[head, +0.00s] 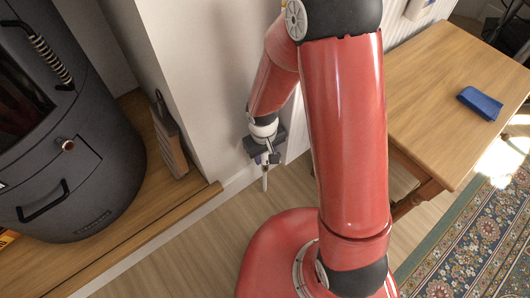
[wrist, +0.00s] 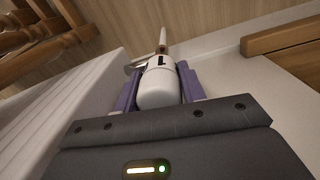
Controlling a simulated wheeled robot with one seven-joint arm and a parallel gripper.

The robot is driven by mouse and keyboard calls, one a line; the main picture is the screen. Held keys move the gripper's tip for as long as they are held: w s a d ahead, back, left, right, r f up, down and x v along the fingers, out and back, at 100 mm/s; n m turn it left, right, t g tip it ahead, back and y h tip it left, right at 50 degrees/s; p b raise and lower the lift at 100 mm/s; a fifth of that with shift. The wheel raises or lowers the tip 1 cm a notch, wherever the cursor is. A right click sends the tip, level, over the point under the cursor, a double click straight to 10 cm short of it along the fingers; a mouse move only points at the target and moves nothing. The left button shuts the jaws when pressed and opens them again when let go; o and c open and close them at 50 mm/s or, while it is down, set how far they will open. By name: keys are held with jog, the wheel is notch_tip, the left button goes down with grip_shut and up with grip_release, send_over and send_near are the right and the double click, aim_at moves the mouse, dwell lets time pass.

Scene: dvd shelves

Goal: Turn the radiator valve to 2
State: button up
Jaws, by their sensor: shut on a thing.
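The radiator valve (wrist: 156,88) is a white rounded knob with a dark mark on its side; I cannot read a number. In the wrist view it sits between the two purple fingers of my gripper (wrist: 160,80), which is shut on it. A metal fitting and a pale pipe run from the valve toward the floor. In the head view my gripper (head: 266,156) is low beside the wall, and the pipe (head: 265,182) shows below it. The white ridged radiator (wrist: 72,118) is left of the valve in the wrist view. My gripper hides much of the valve in the head view.
A wall corner stands left of my gripper, with a wooden ledge (head: 205,193) holding a dark stove (head: 70,130). A wooden table (head: 430,95) with a blue case (head: 480,103) stands right. A patterned rug (head: 470,240) lies at lower right.

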jog(key=n+p, duration=0.1)
jog(key=n, duration=0.5)
jog(key=n+p, duration=0.2)
jog(key=n, duration=0.4)
jog(key=shift+w+n, duration=0.1)
jog(key=shift+n, duration=0.3)
dwell(0.4)
jog(key=o, duration=1)
jog(key=shift+c, duration=0.2)
jog(key=r+p, duration=0.1)
jog(key=r, duration=0.3)
jog(key=r+p, duration=0.2)
jog(key=r, duration=0.1)
jog(key=shift+s+r, duration=0.2)
jog(key=shift+r, duration=0.2)
